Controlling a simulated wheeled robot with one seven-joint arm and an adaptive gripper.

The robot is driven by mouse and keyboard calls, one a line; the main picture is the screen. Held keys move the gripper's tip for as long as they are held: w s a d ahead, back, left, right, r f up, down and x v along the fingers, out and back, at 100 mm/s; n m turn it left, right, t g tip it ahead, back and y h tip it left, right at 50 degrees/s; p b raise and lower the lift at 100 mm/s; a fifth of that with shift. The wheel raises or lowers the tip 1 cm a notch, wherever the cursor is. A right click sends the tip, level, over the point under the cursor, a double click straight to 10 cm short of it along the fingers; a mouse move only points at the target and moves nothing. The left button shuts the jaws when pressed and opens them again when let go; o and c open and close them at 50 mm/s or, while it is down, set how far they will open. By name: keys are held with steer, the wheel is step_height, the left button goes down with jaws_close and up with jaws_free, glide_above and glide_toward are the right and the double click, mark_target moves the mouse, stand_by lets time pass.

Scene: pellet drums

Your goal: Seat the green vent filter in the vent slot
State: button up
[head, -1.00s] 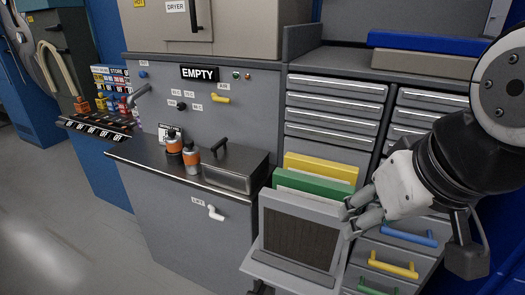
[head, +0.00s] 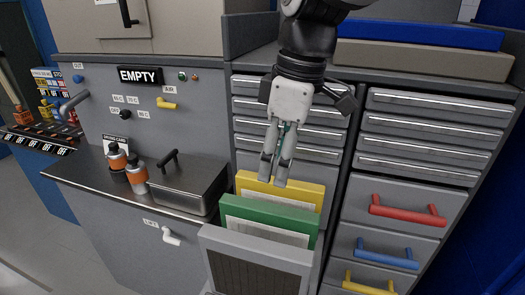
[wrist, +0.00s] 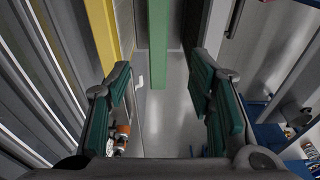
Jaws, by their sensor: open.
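The green vent filter (head: 268,213) is a flat green-framed panel with a pale sheet on its front. It stands upright in a row, between a yellow-framed panel behind and a grey-framed panel in front. My gripper (head: 272,183) points down above the row, near the yellow and green panels. In the wrist view my gripper (wrist: 160,78) has its teal-padded fingers wide apart with nothing held. The green filter (wrist: 160,30) shows there as a green bar ahead, lined up with the gap between them. I cannot make out the vent slot.
The yellow panel (head: 305,193) and the grey panel (head: 255,246) stand close on either side. Drawers with red handles (head: 407,212) and blue handles (head: 387,256) are to the right. A metal box (head: 187,187) and orange-banded bottles (head: 137,176) sit on the left counter.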

mark_target(269, 207)
steer(key=f, duration=0.5)
steer(key=a+f, duration=0.1)
steer(key=f, duration=0.2)
steer(key=shift+w, duration=0.2)
steer(key=f, duration=0.3)
steer(key=f+p, duration=0.1)
steer(key=f, duration=0.1)
steer(key=shift+w+a, duration=0.25)
steer(key=shift+a, duration=0.1)
steer(key=shift+r, duration=0.1)
jaws_close()
